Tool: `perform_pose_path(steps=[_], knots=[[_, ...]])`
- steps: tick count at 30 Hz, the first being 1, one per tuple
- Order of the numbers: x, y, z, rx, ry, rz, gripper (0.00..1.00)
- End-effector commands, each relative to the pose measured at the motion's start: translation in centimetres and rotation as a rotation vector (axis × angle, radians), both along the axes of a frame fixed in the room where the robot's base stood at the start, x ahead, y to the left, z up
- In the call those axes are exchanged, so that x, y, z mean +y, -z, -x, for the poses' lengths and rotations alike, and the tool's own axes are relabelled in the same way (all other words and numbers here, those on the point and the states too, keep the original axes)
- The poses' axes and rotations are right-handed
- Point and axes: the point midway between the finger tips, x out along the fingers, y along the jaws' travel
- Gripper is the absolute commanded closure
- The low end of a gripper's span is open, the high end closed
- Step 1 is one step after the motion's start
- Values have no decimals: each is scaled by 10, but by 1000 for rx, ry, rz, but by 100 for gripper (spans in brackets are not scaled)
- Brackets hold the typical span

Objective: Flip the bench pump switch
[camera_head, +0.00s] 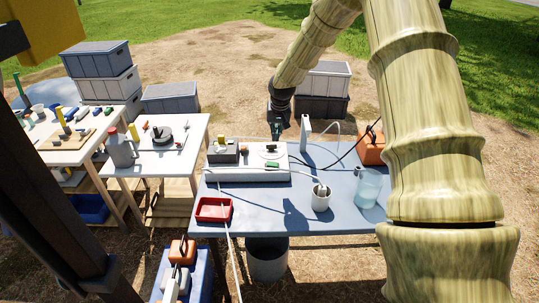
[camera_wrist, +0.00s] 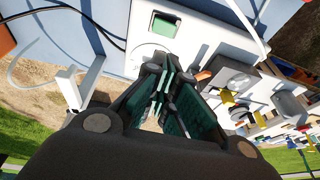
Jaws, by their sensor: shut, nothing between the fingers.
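A white bench unit (camera_head: 245,174) stands on the blue table. It has a green display (camera_head: 272,165), also in the wrist view (camera_wrist: 165,25), and a pale round plate with a small dark part on it. A dark grey box (camera_head: 223,153) with a yellow part is at its left end. I cannot tell for certain which part is the pump switch. My gripper (camera_head: 276,137) points down above the right half of the unit. In the wrist view its fingers (camera_wrist: 160,72) are together and empty, and hide part of the round plate. I cannot tell whether they touch it.
A white upright post (camera_head: 306,133) stands close right of my gripper. Thin hoses and a black cable cross the table.

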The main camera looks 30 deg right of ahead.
Motion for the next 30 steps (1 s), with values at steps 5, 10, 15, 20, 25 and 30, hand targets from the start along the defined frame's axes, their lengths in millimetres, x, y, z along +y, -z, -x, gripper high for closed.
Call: perform_pose_path(steps=[5, 10, 15, 20, 25, 30], knots=[[3, 1, -2, 1, -4, 0, 100], [3, 3, -2, 1, -4, 0, 100], [1, 14, -5, 2, -3, 0, 100], [-2, 32, -9, 3, -1, -1, 100], [-5, 50, -13, 2, -2, 0, 100], [-6, 68, -19, 2, -1, -1, 100]])
